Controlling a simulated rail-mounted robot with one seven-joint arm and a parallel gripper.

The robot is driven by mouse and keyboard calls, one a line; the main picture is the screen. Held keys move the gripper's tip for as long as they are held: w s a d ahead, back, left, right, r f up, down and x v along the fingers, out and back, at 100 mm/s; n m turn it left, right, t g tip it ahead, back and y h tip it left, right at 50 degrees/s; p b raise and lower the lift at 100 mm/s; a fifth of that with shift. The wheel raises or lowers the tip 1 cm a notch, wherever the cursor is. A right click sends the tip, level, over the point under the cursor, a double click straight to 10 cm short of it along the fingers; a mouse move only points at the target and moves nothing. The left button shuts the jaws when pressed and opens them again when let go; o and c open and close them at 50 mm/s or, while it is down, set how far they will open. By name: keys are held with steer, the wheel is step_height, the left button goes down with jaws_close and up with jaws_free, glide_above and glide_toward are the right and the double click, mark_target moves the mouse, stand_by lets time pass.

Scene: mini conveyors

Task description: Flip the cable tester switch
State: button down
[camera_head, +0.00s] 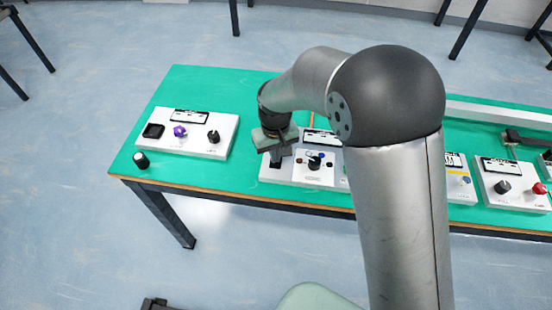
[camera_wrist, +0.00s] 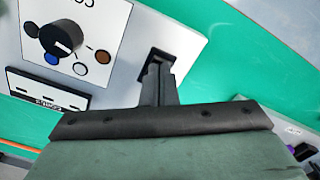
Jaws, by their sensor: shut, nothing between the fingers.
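A white box (camera_wrist: 118,82) lies under my gripper; it is probably the cable tester, but its label is too small to read. It also shows in the head view (camera_head: 270,174). It has a raised panel with a black knob (camera_wrist: 62,40) and small coloured round parts. A dark rectangular fitting (camera_wrist: 161,56), possibly the switch, sits at the box's bare end. My gripper (camera_wrist: 158,80) is shut and empty, its fingertips at this fitting and partly covering it. Contact cannot be told. In the head view my gripper (camera_head: 276,160) points down at the box's left end.
On the green table (camera_head: 215,95), another white box (camera_head: 168,146) with a purple knob stands left, with a loose black knob (camera_head: 141,160) by the front edge. More white boxes (camera_head: 512,198) stand right. My arm hides the middle. Clear table lies behind the left box.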

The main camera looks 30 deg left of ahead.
steer(key=shift+f, duration=0.3)
steer(key=shift+r, duration=0.1)
steer(key=shift+r+p, duration=2.05)
steer(key=shift+r, duration=1.4)
